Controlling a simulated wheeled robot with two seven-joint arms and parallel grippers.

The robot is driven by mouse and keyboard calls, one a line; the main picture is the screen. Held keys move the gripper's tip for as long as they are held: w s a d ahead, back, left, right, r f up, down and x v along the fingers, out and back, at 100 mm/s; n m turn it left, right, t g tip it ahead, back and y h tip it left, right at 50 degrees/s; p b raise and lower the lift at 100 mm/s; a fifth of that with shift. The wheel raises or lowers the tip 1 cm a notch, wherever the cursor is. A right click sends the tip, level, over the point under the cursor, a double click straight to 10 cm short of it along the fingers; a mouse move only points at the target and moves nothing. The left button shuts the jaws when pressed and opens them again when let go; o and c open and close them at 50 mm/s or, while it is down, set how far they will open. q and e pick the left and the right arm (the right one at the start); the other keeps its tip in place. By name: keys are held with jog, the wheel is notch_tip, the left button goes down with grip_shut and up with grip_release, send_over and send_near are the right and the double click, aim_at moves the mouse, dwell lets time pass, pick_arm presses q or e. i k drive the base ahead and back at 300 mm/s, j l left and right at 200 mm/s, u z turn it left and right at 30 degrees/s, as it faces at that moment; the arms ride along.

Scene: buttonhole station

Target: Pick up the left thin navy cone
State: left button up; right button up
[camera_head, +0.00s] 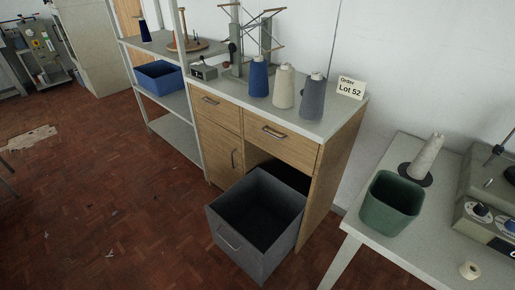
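A thin dark navy cone (144,31) stands upright on the upper shelf at the top left, near the shelf's left end. I see no second thin navy cone. A thicker blue cone (259,77) stands on the wooden cabinet's top, beside a cream cone (284,87) and a grey-blue cone (313,97). Neither of my grippers shows in this view.
The shelf unit (172,90) holds a round wooden stand (188,46) and a blue bin (159,75). An open grey bin (225,238) stands before the cabinet. A table (345,222) at right holds a green bin (391,203). The left floor is mostly clear.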

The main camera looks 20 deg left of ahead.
aim_at(420, 167)
jog(key=u, duration=0.9)
jog(key=z, duration=1.75)
